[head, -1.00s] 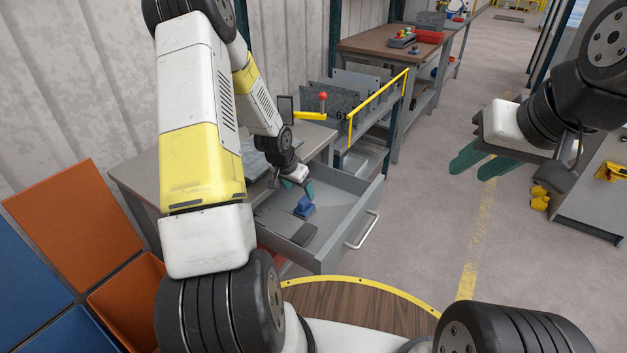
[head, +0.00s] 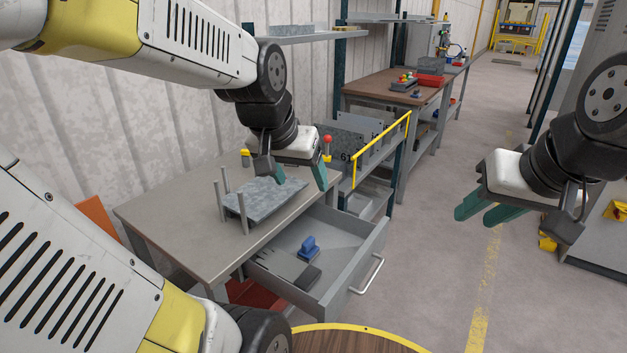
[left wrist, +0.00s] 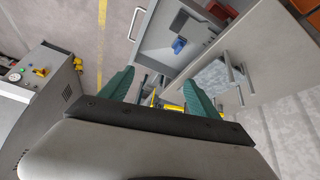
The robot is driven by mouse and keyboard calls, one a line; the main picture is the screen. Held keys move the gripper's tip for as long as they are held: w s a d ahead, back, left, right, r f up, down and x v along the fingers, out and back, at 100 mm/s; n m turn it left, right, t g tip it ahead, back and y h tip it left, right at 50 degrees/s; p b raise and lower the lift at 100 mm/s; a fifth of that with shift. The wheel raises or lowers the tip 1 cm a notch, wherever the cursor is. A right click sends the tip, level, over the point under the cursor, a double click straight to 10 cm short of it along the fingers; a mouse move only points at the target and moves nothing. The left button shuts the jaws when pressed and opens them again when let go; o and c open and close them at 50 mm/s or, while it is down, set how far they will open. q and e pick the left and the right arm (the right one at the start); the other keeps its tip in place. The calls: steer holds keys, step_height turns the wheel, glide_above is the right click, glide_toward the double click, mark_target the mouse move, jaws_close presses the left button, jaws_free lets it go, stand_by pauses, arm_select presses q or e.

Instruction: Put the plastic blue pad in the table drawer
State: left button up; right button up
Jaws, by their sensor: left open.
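The blue plastic pad (head: 309,247) lies inside the open table drawer (head: 345,281), towards its back. It also shows in the left wrist view (left wrist: 179,45), apart from the fingers. A flat dark grey item (head: 307,277) lies beside it in the drawer. My left gripper (head: 300,180) is open and empty, raised above the table (head: 160,205) and the drawer's back edge. Its green fingers are spread in the left wrist view (left wrist: 158,92). My right gripper (head: 482,213) hangs over the floor at the right, with its two green fingers apart and nothing between them.
A grey metal sheet (head: 265,199) sits among upright posts on the table. A rack with a yellow rail (head: 381,148) stands behind the drawer. A workbench (head: 380,84) is further back. The floor right of the drawer is clear.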

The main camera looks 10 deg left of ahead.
arm_select(q)
steer(key=s+d+r+h, duration=0.1)
steer(key=s+d+r, duration=0.1)
steer(key=s, duration=0.5)
steer(key=shift+r, duration=0.1)
stand_by(0.8)
